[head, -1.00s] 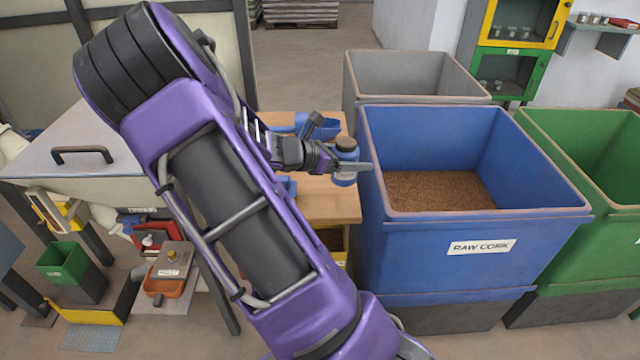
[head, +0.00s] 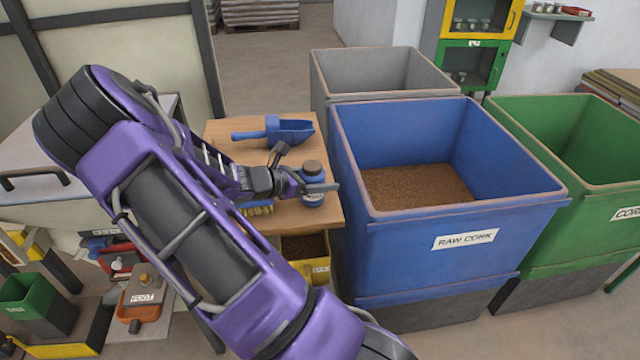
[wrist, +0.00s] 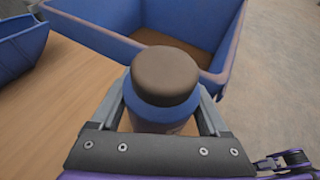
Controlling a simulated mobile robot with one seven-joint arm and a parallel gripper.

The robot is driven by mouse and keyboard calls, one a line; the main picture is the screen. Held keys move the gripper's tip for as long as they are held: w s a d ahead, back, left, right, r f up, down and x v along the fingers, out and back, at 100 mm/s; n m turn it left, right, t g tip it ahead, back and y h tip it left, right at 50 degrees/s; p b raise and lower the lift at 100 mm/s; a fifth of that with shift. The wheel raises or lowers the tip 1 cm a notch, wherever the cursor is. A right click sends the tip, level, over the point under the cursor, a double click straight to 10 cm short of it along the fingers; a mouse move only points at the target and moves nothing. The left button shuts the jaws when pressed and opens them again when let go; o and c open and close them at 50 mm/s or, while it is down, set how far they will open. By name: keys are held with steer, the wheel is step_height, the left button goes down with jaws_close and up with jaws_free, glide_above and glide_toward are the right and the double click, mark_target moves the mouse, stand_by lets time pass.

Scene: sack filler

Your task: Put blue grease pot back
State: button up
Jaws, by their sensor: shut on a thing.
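The blue grease pot (head: 312,190) has a brown lid and stands upright between the fingers of my gripper (head: 318,187), which is shut on it. In the head view it appears over the right part of the small wooden table (head: 328,222), beside the blue bin. I cannot tell whether its base touches the tabletop. In the wrist view the pot (wrist: 165,90) shows its brown lid and blue body between the two fingers, upright. Its lower part is hidden by my gripper.
A blue scoop (head: 283,130) lies on the table behind my gripper. A brush (head: 260,208) lies partly hidden under my arm. The blue raw cork bin (head: 400,240) stands close on the right, its rim above the tabletop. A yellow bin (head: 318,272) sits beneath the table.

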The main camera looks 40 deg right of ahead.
steer(key=shift+f, duration=0.5)
steer(key=o, duration=1.6)
steer(key=shift+a+r, duration=0.1)
steer(key=p+v, duration=0.1)
steer(key=v, duration=1)
steer(key=shift+a+r+p, duration=0.1)
steer(key=shift+a+p, duration=0.3)
